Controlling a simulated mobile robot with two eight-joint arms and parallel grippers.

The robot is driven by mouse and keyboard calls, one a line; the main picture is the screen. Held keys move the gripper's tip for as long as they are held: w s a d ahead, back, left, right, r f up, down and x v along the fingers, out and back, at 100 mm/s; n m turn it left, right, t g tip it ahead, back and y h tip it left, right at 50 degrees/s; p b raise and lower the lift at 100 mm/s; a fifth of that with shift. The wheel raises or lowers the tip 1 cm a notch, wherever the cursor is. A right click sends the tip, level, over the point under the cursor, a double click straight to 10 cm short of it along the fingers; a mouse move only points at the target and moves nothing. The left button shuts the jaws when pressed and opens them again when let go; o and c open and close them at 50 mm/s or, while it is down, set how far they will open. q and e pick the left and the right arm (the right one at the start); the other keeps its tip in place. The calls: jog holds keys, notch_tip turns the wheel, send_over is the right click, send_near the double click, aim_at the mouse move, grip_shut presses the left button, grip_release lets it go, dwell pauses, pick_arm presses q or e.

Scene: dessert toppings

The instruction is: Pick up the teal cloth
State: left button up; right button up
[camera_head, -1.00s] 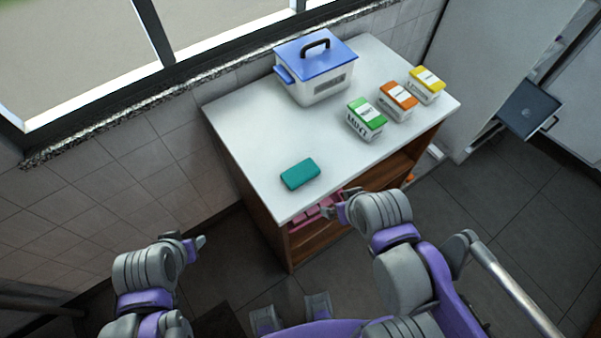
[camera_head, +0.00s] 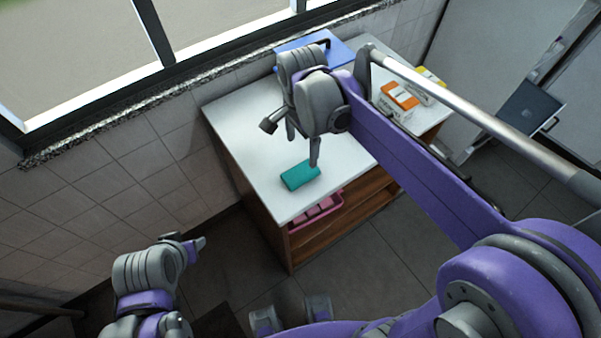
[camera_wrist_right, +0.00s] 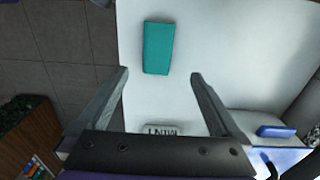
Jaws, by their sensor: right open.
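The teal cloth (camera_head: 299,176) is a small folded block lying flat near the front left of the white tabletop (camera_head: 238,110). In the right wrist view the cloth (camera_wrist_right: 158,48) lies ahead of the fingertips, slightly left of centre between them. My right gripper (camera_head: 292,145) is over the table above the cloth. In the right wrist view its fingers (camera_wrist_right: 159,75) are spread wide with nothing between them. My left gripper (camera_head: 190,241) hangs at the lower left, off the table; its jaw state is unclear.
A blue-lidded container (camera_head: 330,46) stands at the back, partly hidden by my right arm. An orange-topped box (camera_head: 398,97) and a yellow-topped box (camera_head: 430,78) stand on the right. A pink basket (camera_head: 318,212) sits on the shelf below.

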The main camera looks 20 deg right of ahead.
aim_at(304, 170)
jog(key=f, duration=1)
jog(key=shift+s+d, duration=0.15)
jog(key=shift+d, duration=0.1)
jog(key=c, duration=1.5)
notch_tip(304, 170, up, 10)
